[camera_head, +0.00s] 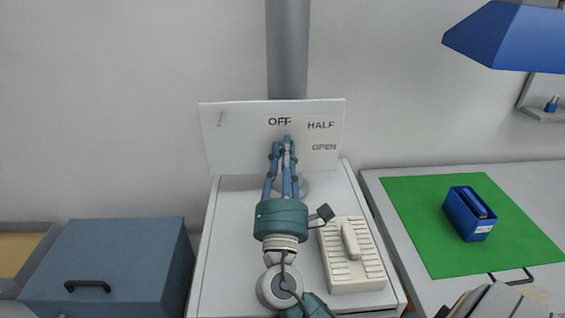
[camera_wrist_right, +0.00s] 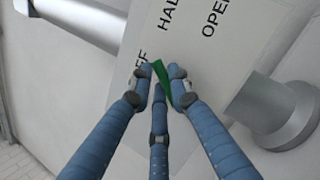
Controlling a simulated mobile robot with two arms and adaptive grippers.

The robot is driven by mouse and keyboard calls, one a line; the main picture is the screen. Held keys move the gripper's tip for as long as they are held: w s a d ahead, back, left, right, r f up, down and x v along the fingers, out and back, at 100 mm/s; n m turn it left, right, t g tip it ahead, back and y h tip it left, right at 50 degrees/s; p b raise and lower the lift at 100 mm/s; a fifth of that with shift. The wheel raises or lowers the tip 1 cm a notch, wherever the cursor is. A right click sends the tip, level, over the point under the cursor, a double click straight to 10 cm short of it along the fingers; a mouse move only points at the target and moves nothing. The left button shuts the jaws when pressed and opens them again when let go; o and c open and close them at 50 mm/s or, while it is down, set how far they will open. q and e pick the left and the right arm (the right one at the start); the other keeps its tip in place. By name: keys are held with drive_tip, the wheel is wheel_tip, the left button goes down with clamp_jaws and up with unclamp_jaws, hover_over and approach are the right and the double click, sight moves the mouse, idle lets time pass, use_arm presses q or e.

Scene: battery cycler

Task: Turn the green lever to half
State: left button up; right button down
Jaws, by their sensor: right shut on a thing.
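The green lever (camera_wrist_right: 161,76) shows in the right wrist view between the fingertips of my right gripper (camera_wrist_right: 163,72), which is shut on it. The lever sits in front of a white panel (camera_head: 222,143) marked OFF, HALF and OPEN. In the head view my right gripper (camera_head: 286,143) reaches up to the panel just below the word OFF, and its fingers hide most of the lever. In the right wrist view the lever lies beside the partly covered OFF label. My left gripper is not in view.
A grey pipe (camera_head: 288,50) rises behind the panel. A white device (camera_head: 351,252) with a raised bar lies right of my arm. A blue box (camera_head: 105,262) stands at left. A blue container (camera_head: 468,213) stands on a green mat (camera_head: 420,205) at right. A blue hood (camera_head: 510,38) hangs upper right.

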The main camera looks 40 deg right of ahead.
drive_tip(key=shift+f+m+g+h+b, duration=0.15)
drive_tip(key=shift+m+g+h+b, duration=0.25)
drive_tip(key=shift+m, duration=0.5)
drive_tip(key=c, duration=1.6)
unclamp_jaws()
drive_tip(key=shift+d, duration=0.1)
drive_tip(key=v, duration=1.2)
drive_tip(key=shift+s, duration=0.1)
